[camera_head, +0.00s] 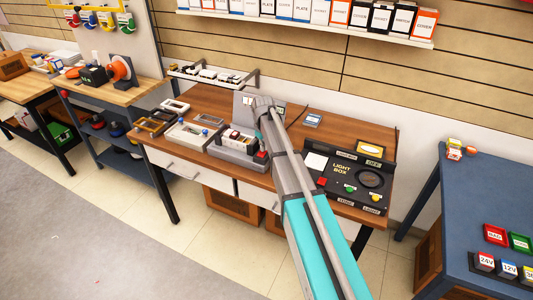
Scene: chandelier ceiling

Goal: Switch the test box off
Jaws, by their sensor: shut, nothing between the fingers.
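A black box (350,178) lettered "LIGHT BOX" sits on the right of the wooden workbench. It has a red button, green and yellow controls, a round dark part and a small "OFF" label. A grey unit (235,155) with a row of small parts and a red piece sits left of my arm. No lettering reading "test box" can be made out. My arm reaches up from the bottom edge across the bench, between these two. Its far end is above the back of the bench. My gripper's fingers cannot be made out; they are hidden by the arm.
The wooden workbench (205,100) also holds several frames and trays on its left and a small blue item (313,120) at the back. A blue table (478,195) stands at the right. A shelf of boxes (300,20) runs above. Floor is clear at lower left.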

